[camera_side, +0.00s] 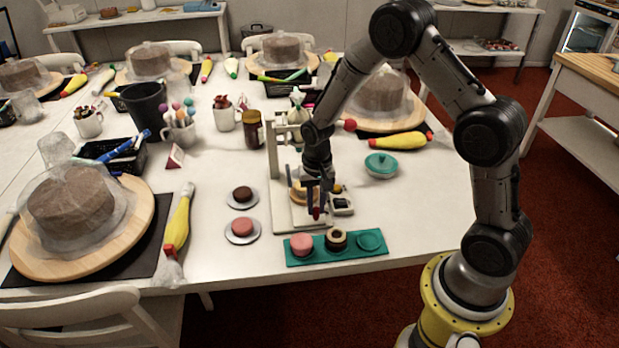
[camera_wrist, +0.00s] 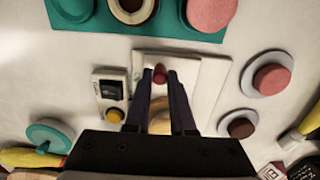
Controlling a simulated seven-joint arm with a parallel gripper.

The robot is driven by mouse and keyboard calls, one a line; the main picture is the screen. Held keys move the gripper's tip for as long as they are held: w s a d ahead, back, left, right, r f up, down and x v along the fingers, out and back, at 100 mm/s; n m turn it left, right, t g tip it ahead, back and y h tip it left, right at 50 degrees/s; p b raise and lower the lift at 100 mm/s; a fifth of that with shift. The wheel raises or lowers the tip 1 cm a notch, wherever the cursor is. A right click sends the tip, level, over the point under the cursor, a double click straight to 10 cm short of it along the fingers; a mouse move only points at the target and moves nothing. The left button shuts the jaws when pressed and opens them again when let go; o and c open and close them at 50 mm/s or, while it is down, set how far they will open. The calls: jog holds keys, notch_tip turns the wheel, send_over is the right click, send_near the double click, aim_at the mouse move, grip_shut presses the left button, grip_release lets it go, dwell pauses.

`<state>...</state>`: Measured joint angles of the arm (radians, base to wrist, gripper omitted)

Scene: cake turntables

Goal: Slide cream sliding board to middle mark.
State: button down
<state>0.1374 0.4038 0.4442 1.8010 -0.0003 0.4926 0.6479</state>
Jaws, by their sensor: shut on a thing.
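The cream sliding board (camera_wrist: 190,72) lies flat on a pale base (camera_side: 283,222) under an upright frame (camera_side: 272,165). A red knob (camera_wrist: 159,72) stands at the board's near end and also shows in the side view (camera_side: 316,213). My gripper (camera_wrist: 159,77) points down with its two dark fingers on either side of this knob, shut on it. In the side view my gripper (camera_side: 317,207) partly covers the board. A tan round piece (camera_wrist: 159,118) sits on the board between the fingers. I cannot make out the middle mark.
A small switch box (camera_side: 342,203) stands right beside the base. A teal tray (camera_side: 336,258) with round pieces lies in front. Two saucers with a pink (camera_side: 242,226) and a brown piece (camera_side: 242,194) lie left. A teal lidded dish (camera_side: 381,165) stands right.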

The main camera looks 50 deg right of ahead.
jog(key=shift+w, duration=0.1)
jog(key=shift+w+d+r, duration=0.15)
jog(key=shift+w+d, duration=4.1)
jog(key=shift+w, duration=0.05)
jog(key=c, duration=1.1)
grip_release()
jog(key=o, duration=0.3)
jog(key=shift+s, duration=0.1)
jog(key=shift+o, duration=0.2)
notch_tip(320, 180, up, 7)
jog(key=shift+a, duration=0.1)
